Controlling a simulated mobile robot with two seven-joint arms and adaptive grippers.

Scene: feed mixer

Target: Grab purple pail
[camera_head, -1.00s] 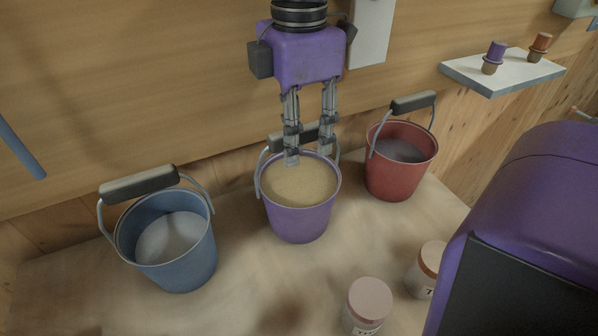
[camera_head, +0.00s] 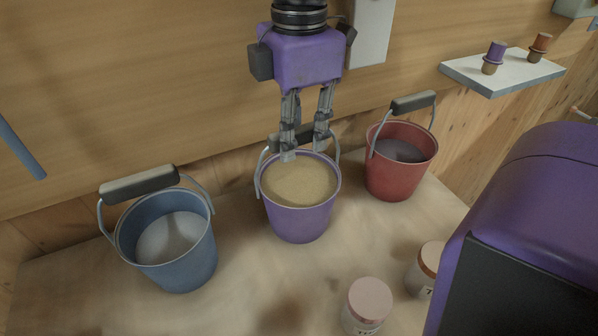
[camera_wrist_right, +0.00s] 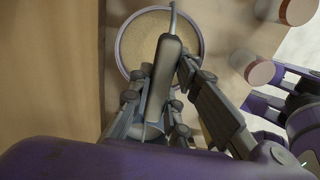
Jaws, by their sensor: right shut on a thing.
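The purple pail (camera_head: 299,215) stands upright on the table between a blue and a red pail, filled with a tan, grainy feed. Its dark handle grip (camera_head: 290,137) is up at the back of the rim. My right gripper (camera_head: 303,148) points down over the pail's back rim, with its fingers closed on the handle grip. In the right wrist view the handle grip (camera_wrist_right: 165,75) lies between the fingers, with the pail's round rim (camera_wrist_right: 123,53) below. My left gripper is not in view.
The blue pail (camera_head: 178,255) stands at left and the red pail (camera_head: 400,178) at right. Two lidded jars (camera_head: 368,303) (camera_head: 425,270) stand at the front right. A wall shelf (camera_head: 505,72) holds two small corked items. A wooden wall is close behind the pails.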

